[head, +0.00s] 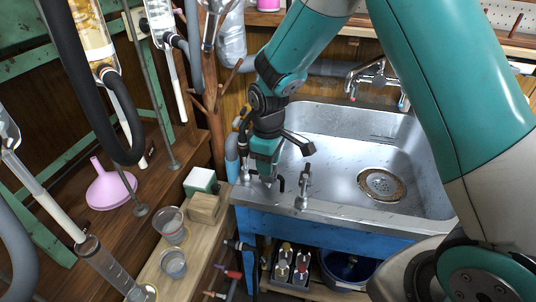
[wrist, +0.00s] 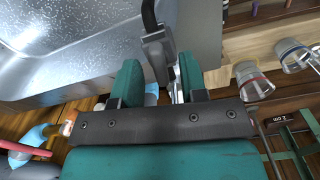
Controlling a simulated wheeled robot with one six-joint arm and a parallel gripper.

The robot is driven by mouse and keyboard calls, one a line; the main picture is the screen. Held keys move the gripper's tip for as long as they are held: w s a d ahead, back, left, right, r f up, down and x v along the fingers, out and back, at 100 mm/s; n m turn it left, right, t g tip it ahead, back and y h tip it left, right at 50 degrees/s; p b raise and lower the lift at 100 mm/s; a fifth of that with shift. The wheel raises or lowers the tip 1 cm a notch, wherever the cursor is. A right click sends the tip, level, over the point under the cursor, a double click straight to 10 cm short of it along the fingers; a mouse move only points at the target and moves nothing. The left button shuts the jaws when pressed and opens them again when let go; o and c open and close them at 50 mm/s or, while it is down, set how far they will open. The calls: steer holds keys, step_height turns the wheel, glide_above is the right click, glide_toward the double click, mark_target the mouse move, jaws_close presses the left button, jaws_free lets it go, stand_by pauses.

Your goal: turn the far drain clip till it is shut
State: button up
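My gripper (head: 266,168) points down at the left front corner of the sink. In the wrist view its two teal fingers (wrist: 160,85) stand apart. A dark grey clip-like block (wrist: 158,52) with a black loop of hose above it shows between them, nearer the right finger; a gap shows on its left. I take this block for the far drain clip, but cannot be sure. I cannot tell whether either finger touches it. In the head view the gripper hides most of that spot. A grey metal fitting (head: 303,188) stands to its right on the sink's front rim.
The steel sink (head: 330,150) with its drain lies behind and right of my gripper. A wooden bench at left holds a pink funnel (head: 110,187), a white-and-green block (head: 201,181) and cups (head: 172,226). Glass tubes and hoses hang above it. Bottles (head: 291,263) stand below the sink.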

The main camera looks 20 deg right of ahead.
step_height(320, 180, up, 17)
steer(key=p, duration=0.1)
steer(key=shift+r+p, duration=0.2)
steer(key=shift+p, duration=0.1)
